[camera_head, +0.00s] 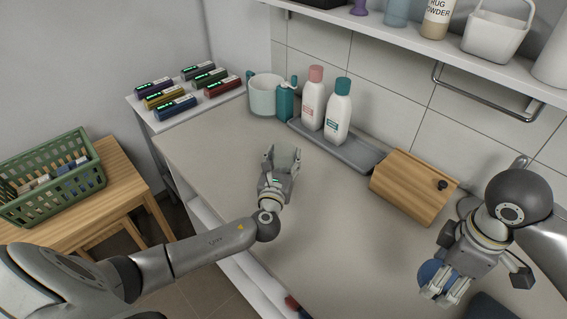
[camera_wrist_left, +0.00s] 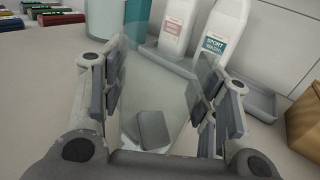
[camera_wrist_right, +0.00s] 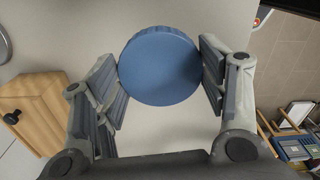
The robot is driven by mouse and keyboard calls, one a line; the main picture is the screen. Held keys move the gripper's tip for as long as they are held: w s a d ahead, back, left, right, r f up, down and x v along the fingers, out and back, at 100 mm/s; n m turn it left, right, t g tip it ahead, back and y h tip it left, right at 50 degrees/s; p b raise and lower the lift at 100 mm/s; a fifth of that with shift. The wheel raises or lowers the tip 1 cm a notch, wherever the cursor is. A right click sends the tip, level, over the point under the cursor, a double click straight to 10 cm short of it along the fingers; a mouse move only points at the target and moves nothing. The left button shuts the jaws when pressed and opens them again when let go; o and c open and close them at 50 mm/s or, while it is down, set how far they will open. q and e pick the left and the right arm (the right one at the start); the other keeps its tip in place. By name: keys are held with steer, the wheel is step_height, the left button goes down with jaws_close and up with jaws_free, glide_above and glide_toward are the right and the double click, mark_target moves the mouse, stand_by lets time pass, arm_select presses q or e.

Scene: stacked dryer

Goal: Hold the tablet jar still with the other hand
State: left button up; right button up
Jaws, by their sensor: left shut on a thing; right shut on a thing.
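The clear tablet jar (camera_wrist_left: 165,85) stands on the counter between the fingers of my left gripper (camera_wrist_left: 160,95), with a grey tablet (camera_wrist_left: 153,130) visible inside it. My left gripper is shut on the jar's sides. In the head view the left gripper (camera_head: 283,160) is over the middle of the counter, and the clear jar is hard to make out. My right gripper (camera_wrist_right: 160,75) is shut on a round blue lid (camera_wrist_right: 160,66). In the head view the right gripper (camera_head: 445,290) and the lid (camera_head: 430,270) are at the lower right, well apart from the jar.
Behind the jar, two detergent bottles (camera_head: 338,112) stand on a grey tray (camera_head: 360,150). A wooden box (camera_head: 412,188) is to its right. A pale mug (camera_head: 263,95) and teal bottle (camera_head: 286,103) are behind left. A green basket (camera_head: 60,190) sits on a wooden stool. Counter between the grippers is clear.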

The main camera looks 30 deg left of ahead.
arm_select(q)
steer(key=shift+r, duration=0.5)
arm_select(e)
steer(key=shift+f, duration=0.2)
arm_select(q)
steer(key=s+d+r+b, duration=0.1)
steer(key=s+d+r, duration=0.2)
steer(key=s+r, duration=0.8)
steer(key=s, duration=0.2)
steer(key=shift+s+d+r+b, duration=0.15)
steer(key=shift+s+r+b, duration=0.15)
steer(key=shift+b, duration=0.1)
arm_select(e)
steer(key=shift+f, duration=0.7)
steer(key=shift+d+m, duration=0.25)
steer(key=shift+m, duration=0.25)
arm_select(q)
steer(key=s+d+f+m+h+b, duration=0.1)
steer(key=s+d+f+m+h, duration=0.2)
steer(key=s, duration=0.7)
steer(key=shift+d+f+t+h, duration=0.4)
steer(key=shift+d+f+h, duration=0.7)
steer(key=shift+d+f, duration=1.3)
arm_select(e)
steer(key=s+d+m, duration=0.4)
steer(key=d+m, duration=0.1)
steer(key=m, duration=1)
steer(key=shift+s+d, duration=0.35)
steer(key=shift+s, duration=0.05)
